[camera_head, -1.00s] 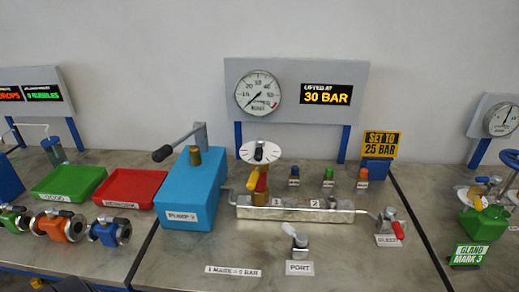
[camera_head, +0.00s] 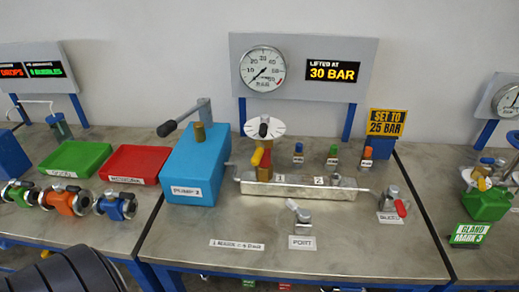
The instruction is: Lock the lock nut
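A valve with a brass-coloured body (camera_head: 264,170) stands upright on the left of the metal manifold (camera_head: 300,187). It carries a round white marked dial (camera_head: 278,127) with a dark part at its centre. A yellow lever (camera_head: 257,156) sticks out on its left side. The lock nut is too small to tell apart. The gauge (camera_head: 264,69) needle points low on the left of its scale. The display (camera_head: 333,71) reads "LIFTED AT 30 BAR", and a yellow sign (camera_head: 386,122) reads "SET TO 25 BAR". Neither gripper shows; a dark ribbed part of mine fills the lower left corner.
The blue pump (camera_head: 195,170) with its lever stands left of the manifold. Green (camera_head: 80,158) and red (camera_head: 136,164) trays lie farther left. Three small capped pieces stand behind the manifold. A port fitting (camera_head: 303,217) stands in front; the bench's front right is mostly clear.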

